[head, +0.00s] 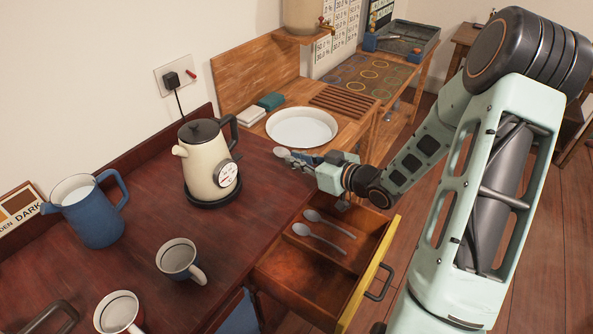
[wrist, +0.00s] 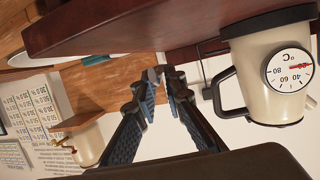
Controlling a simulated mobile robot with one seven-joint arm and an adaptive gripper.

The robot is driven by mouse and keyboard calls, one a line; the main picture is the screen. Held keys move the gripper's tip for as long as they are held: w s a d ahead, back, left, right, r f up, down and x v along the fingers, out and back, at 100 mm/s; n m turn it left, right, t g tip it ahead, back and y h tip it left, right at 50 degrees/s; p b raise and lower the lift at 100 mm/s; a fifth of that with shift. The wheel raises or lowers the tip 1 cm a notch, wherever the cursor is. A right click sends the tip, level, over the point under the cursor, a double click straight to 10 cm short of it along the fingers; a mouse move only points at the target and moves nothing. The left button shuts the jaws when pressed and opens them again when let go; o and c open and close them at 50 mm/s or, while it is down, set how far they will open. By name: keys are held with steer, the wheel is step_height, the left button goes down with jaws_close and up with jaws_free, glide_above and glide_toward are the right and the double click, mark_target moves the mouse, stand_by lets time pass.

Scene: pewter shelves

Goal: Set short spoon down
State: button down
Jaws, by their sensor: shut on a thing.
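My gripper (head: 299,161) is shut on a short spoon (head: 281,152), whose pale bowl sticks out to the left of the fingertips. The fingers hide its handle. The spoon is near the right edge of the dark red table (head: 150,255), just in front of the white basin; I cannot tell whether it touches the surface. In the wrist view the fingertips (wrist: 164,76) are close together, and the spoon is hard to make out. Two other spoons (head: 319,238) lie in the open drawer (head: 275,268) below my gripper.
A cream kettle (head: 208,165) with a dial stands left of my gripper, and its dial shows in the wrist view (wrist: 288,70). A blue jug (head: 92,218) and two mugs (head: 178,258) stand further left. The white basin (head: 302,127) is behind. Bare table lies between kettle and drawer.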

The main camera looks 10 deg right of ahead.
mark_target(297, 173)
steer(key=shift+w+f+b, duration=0.1)
steer(key=shift+f+b, duration=0.8)
steer(key=shift+f, duration=0.55)
steer(key=shift+f, duration=0.3)
steer(key=c, duration=2)
jaws_free()
steer(key=shift+r, duration=0.1)
